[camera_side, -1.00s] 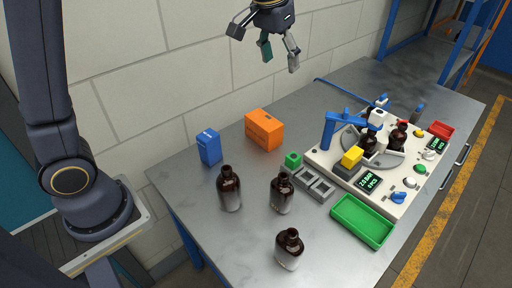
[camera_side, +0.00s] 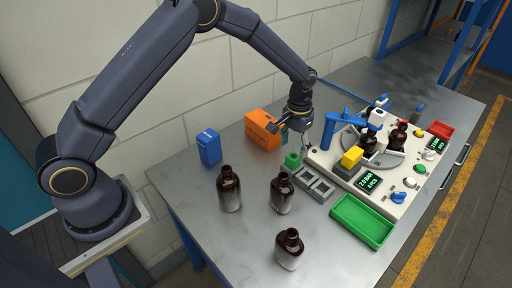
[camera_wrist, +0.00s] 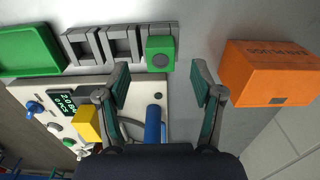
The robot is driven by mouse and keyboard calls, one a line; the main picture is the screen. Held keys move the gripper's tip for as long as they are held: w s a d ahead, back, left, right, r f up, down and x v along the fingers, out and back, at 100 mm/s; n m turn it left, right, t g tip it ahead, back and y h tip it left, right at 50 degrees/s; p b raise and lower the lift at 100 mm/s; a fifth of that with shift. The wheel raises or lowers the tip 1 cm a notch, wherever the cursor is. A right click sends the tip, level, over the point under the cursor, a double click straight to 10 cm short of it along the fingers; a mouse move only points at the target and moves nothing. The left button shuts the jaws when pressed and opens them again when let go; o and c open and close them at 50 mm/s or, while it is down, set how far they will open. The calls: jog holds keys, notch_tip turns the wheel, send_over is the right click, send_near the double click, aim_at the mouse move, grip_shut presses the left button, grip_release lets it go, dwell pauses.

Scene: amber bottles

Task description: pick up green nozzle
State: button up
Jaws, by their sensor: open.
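In the wrist view the two teal-padded fingers of my gripper (camera_wrist: 164,80) are spread wide and empty.
An orange box (camera_side: 264,130) stands close to my gripper. The white machine (camera_side: 400,197) with a blue arm (camera_side: 328,132) is on the other side. A green tray (camera_side: 362,221), several brown bottles (camera_side: 229,190) and a blue box (camera_side: 209,147) are on the table.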

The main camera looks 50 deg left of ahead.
aim_at(294, 156)
jog(key=f, duration=0.6)
jog(key=shift+w, duration=0.35)
jog(key=shift+r, duration=0.1)
jog(key=c, duration=1.1)
jog(key=shift+r, duration=0.1)
jog(key=shift+c, duration=0.2)
